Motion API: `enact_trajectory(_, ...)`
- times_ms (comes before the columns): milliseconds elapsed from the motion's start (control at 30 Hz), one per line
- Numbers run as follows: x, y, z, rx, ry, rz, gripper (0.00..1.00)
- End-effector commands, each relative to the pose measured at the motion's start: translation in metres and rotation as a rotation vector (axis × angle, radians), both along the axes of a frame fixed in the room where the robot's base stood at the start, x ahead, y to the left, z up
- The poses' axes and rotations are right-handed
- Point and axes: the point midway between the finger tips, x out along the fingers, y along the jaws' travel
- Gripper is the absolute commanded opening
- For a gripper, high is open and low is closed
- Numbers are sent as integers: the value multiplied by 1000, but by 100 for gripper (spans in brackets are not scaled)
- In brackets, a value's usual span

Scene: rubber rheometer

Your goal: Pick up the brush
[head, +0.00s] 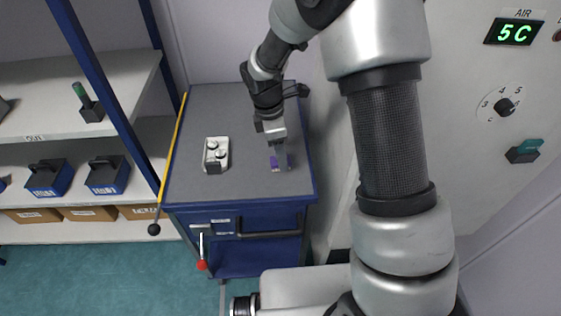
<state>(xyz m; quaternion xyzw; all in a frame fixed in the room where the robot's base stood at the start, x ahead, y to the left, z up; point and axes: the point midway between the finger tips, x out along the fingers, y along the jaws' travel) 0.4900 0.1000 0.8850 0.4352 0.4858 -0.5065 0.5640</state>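My gripper (281,162) is over the front right part of the cart's grey top, pointing down. Small purple parts show at its tip, close to the surface. I cannot tell whether they are the fingertips or a small object, or whether the fingers are apart. No brush can be named with certainty. A green-handled item (80,91) stands upright in a dark block (92,111) on the upper shelf at left, and it may be the brush. My gripper is well to the right of it.
The blue cart (240,97) carries a pale fixture with two round knobs (216,154), left of my gripper. A blue rack post (105,95) rises between shelves and cart. A machine panel (470,60) is at right.

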Motion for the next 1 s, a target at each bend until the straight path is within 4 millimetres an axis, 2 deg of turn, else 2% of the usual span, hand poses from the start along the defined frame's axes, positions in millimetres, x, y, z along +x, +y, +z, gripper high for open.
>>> enact_trajectory(100, 0, -1, -8, 0, 0, 0, 53)
enact_trajectory(333, 0, -1, -8, 0, -1, 0, 51)
enact_trajectory(600, 0, -1, -8, 0, -1, -1, 8)
enact_trajectory(867, 1, -1, -4, 0, -3, -1, 7)
enact_trajectory(1000, 2, -1, 15, 1, -5, -2, 7)
